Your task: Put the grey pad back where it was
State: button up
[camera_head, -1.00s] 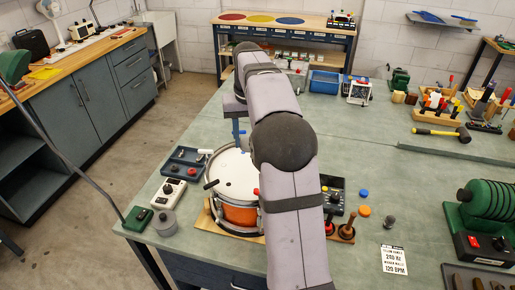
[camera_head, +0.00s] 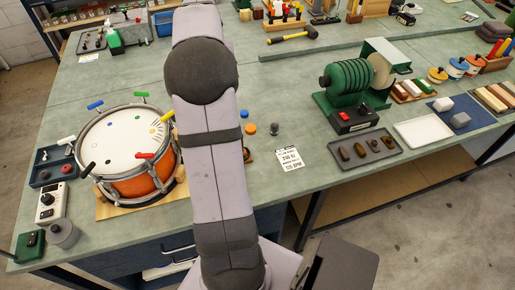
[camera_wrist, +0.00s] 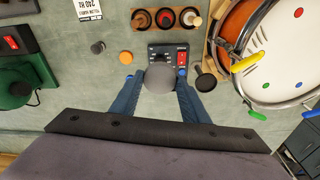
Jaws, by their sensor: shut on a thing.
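The grey pad (camera_wrist: 160,79) is a rounded grey piece between the two blue fingers of my gripper (camera_wrist: 160,88) in the wrist view. The gripper is shut on it. Behind it, farther from the camera, is a dark control box (camera_wrist: 168,54) with red and blue buttons; the pad covers part of it. I cannot tell whether the pad touches anything below. In the head view my arm hides the gripper and the pad.
The drum (camera_head: 140,185) with coloured clips stands left of my arm; it also shows at right in the wrist view (camera_wrist: 285,45). An orange disc (camera_wrist: 125,57), a dark knob (camera_wrist: 97,47) and a wooden stand (camera_wrist: 213,50) are near the box. A printed card (camera_head: 290,158) lies on the bench.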

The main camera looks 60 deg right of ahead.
jog(key=s+d+f+m, duration=0.3)
jog(key=s+f, duration=0.4)
jog(key=s, duration=0.5)
jog(key=m, duration=0.4)
send_over(258, 147)
jog(key=shift+g, duration=0.4)
jog(key=shift+a+f, duration=0.2)
jog(key=shift+f, duration=2.3)
jog(key=shift+f+p, duration=1.2)
jog(key=shift+f, duration=3.8)
jog(key=shift+f, duration=0.15)
jog(key=o, duration=1.2)
jog(key=shift+o, duration=0.2)
